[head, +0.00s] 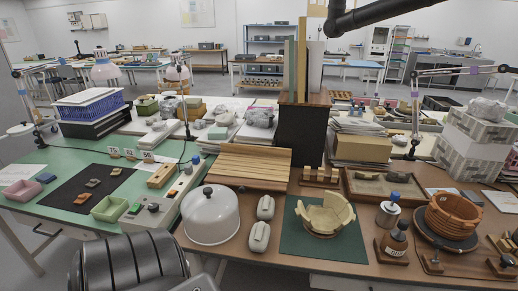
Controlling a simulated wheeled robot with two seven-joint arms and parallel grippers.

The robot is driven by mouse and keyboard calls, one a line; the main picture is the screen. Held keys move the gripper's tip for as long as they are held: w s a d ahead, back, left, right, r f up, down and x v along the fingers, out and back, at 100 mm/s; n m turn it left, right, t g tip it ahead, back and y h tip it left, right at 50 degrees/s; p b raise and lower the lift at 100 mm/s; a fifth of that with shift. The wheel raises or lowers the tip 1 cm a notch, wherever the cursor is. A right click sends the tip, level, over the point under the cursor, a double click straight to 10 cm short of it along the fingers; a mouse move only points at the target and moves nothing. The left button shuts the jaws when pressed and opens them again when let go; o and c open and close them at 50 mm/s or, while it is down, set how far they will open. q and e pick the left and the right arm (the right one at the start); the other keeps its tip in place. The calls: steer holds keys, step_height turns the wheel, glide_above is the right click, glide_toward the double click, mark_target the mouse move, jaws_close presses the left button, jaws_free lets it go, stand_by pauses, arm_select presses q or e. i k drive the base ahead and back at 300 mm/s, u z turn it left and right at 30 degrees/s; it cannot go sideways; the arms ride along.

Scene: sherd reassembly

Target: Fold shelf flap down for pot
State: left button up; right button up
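A cream pot (334,207), open at the top with an uneven, stepped rim, stands on a dark green mat (294,242) at the front middle of the table. A reddish-brown pot (455,213) with a stacked, banded wall sits on a dark round base at the right. A slatted wooden panel (248,165) lies nearly flat behind the white dome; I cannot tell whether it is the shelf flap. Upright boards (302,62) stand on a dark box behind it. Neither of my grippers is in view; a dark ribbed part of mine fills the bottom left.
A white dome with a black knob (210,216) and two small white rounded objects (260,236) stand left of the mat. Bottles (388,211) and wooden stands crowd its right. Free table is scarce.

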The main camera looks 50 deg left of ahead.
mark_target(242, 183)
steer(key=z, duration=1.2)
steer(key=k, duration=1.2)
steer(key=u, duration=1.5)
steer(key=i, duration=0.4)
steer(key=z, duration=0.1)
